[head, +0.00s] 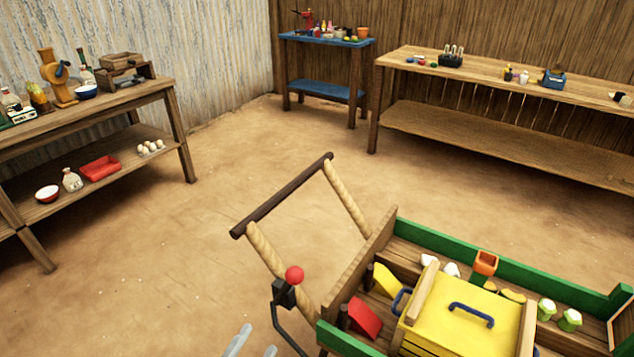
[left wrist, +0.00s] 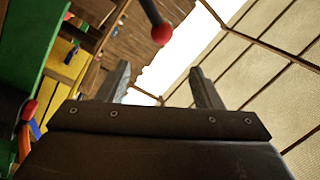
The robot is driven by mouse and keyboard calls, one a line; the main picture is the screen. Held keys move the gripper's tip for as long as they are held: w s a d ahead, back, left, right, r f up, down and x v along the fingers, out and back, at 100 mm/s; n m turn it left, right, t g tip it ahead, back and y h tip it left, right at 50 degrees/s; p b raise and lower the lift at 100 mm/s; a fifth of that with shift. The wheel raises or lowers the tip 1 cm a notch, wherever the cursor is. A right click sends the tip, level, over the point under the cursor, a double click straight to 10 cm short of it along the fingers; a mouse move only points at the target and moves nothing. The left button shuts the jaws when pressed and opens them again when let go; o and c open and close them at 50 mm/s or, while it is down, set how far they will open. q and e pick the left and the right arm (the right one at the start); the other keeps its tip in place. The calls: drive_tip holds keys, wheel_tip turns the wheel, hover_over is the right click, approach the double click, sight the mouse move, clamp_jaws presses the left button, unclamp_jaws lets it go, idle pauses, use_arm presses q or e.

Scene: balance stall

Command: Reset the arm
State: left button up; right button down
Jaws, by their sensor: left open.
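My left gripper (head: 252,343) shows at the bottom edge of the head view, with only its pale fingertips in the picture. It is open, with nothing seen between the fingers. In the left wrist view its two fingers (left wrist: 162,88) stand apart and point up toward a bright opening and the roof. The gripper is just left of a wooden cart (head: 356,264) with green sides, near the cart's red-knobbed lever (head: 294,275). The red knob also shows in the left wrist view (left wrist: 162,34), beyond the fingers. My right gripper is in neither view.
The cart holds a yellow box (head: 465,325) with a blue handle and several small goods. A laden wooden table (head: 150,90) stands at the left. A blue stand (head: 325,88) and a long wooden bench (head: 480,130) line the back. The dirt floor between is clear.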

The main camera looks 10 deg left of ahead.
use_arm(q)
drive_tip(key=s+a+f+n+g+y+p, duration=0.1)
drive_tip(key=s+a+f+n+g+y, duration=0.15)
drive_tip(key=f, duration=0.65)
drive_tip(key=s+a+f+n+g+y, duration=0.1)
drive_tip(key=s+a+f+n+g, duration=0.15)
drive_tip(key=f, duration=0.65)
drive_tip(key=s+a+f+n+g+y+p, duration=0.1)
drive_tip(key=s+f+n+g, duration=0.2)
drive_tip(key=f, duration=0.5)
drive_tip(key=s+a+f+n+g, duration=0.2)
drive_tip(key=s+f+g, duration=0.3)
drive_tip(key=s, duration=0.6)
drive_tip(key=s+a+f+n+g+p, duration=0.1)
drive_tip(key=s+f+n+g, duration=0.3)
drive_tip(key=s+f, duration=0.5)
drive_tip(key=shift+s+a+f+g, duration=0.15)
drive_tip(key=shift+s+a+g, duration=0.45)
drive_tip(key=shift+s, duration=0.45)
